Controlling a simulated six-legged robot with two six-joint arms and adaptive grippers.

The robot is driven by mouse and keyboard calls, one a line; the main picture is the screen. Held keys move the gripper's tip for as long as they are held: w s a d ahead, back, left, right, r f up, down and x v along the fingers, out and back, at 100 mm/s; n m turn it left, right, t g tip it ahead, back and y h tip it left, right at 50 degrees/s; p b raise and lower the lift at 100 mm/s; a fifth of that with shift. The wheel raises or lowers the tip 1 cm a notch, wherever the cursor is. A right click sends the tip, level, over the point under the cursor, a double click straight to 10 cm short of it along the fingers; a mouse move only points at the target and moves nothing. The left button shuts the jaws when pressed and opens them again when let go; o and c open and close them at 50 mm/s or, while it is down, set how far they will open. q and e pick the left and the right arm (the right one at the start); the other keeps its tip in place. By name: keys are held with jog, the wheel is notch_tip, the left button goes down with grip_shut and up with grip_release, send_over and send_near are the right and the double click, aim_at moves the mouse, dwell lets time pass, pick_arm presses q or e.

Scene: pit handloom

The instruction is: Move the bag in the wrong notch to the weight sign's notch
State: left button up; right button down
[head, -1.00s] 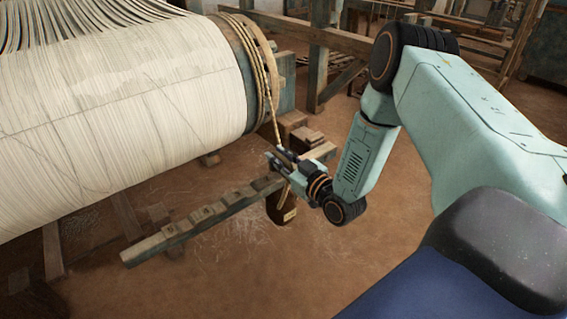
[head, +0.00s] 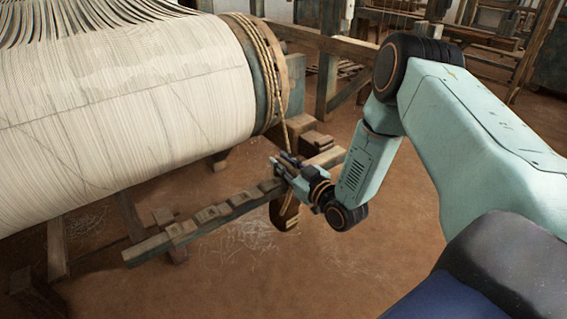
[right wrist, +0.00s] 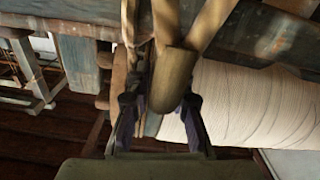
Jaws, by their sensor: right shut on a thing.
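A dark brown bag (head: 284,214) hangs at the notched wooden lever (head: 155,243), near the lever's right part, with a pale mark on its front. My right gripper (head: 281,169) is at the lever just above the bag. In the right wrist view, its fingers (right wrist: 160,112) are closed around a tan, rounded piece with two straps (right wrist: 172,78), which looks like the bag's loop. The fingers hide part of the loop and the notch at it. Notches and small blocks line the lever. Any weight sign is too small to read. My left gripper is not in view.
The large warp beam (head: 120,110) with pale threads fills the left. A rope (head: 274,80) is wound on its end and runs down close to my right gripper. Stacked wooden blocks (head: 308,138) stand behind the lever. The earth floor in front is clear.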

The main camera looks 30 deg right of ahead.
dwell(1.0)
jog(key=c, duration=1.1)
grip_release()
jog(key=shift+f, duration=0.2)
jog(key=shift+s+f, duration=0.15)
jog(key=shift+f, duration=0.05)
jog(key=s, duration=0.7)
jog(key=s+d, duration=0.1)
jog(key=s, duration=0.3)
jog(key=shift+s+r, duration=0.25)
jog(key=shift+s, duration=0.1)
